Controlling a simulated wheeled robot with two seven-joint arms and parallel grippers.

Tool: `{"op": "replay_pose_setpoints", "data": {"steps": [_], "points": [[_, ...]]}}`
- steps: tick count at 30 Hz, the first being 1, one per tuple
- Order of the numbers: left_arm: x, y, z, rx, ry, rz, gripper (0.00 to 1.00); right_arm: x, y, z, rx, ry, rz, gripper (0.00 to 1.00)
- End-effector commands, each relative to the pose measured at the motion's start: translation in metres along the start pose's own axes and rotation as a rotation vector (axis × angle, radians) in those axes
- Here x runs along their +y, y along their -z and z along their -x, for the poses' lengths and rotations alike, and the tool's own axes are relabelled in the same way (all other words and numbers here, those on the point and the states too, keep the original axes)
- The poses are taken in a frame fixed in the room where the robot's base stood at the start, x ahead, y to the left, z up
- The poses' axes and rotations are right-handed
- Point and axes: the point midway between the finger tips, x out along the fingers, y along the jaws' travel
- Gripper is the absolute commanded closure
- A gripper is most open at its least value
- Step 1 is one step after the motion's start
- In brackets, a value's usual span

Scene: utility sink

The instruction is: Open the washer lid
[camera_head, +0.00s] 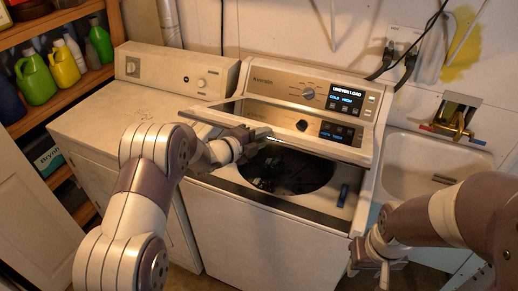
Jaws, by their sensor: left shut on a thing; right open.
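The washer (285,240) is a white top-loader with its control panel (315,92) at the back. Its lid (352,153) is partly raised and tilted, and the dark tub opening (310,180) shows below its front edge. My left gripper (262,138) is at the lid's front edge, left of the middle, and is shut on it; its fingertips are small and partly hidden. My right gripper (372,275) is open and empty, low in front of the washer's right front corner.
A white dryer (105,125) stands to the left of the washer. A shelf (50,118) with detergent bottles is at far left. A utility sink (420,165) with a brass faucet (455,122) is to the right.

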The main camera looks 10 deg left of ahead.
Motion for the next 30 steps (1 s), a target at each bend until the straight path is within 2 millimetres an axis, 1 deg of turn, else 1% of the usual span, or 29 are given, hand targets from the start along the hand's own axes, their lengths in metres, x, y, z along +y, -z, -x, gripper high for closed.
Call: {"op": "replay_pose_setpoints", "data": {"steps": [1,3,9,15,27,28,29,30], "points": [[-0.029,-0.001,0.0,-0.001,-0.021,0.006,1.0,0.0,0.003,0.022,0.0,0.0,0.0,0.57],[-0.045,-0.003,-0.005,-0.001,-0.057,0.02,1.0,0.0,0.004,0.033,0.0,0.0,0.0,0.57],[-0.076,-0.007,-0.017,0.0,-0.061,0.024,1.0,0.0,0.006,0.05,0.0,0.0,0.0,0.57],[-0.089,-0.01,-0.023,0.0,-0.06,0.025,1.0,0.0,0.006,0.055,-0.001,0.0,0.0,0.57],[-0.09,-0.011,-0.024,0.001,-0.061,0.026,1.0,0.0,0.006,0.055,-0.001,0.0,0.0,0.57],[-0.09,-0.01,-0.024,0.001,-0.061,0.026,1.0,0.0,0.006,0.055,0.0,0.0,0.0,0.64],[-0.09,-0.01,-0.024,0.001,-0.061,0.026,1.0,-0.001,0.006,0.055,0.0,0.0,0.002,0.74],[-0.09,-0.01,-0.024,0.001,-0.061,0.026,1.0,-0.003,0.006,0.055,-0.002,0.002,0.013,0.87]]}}
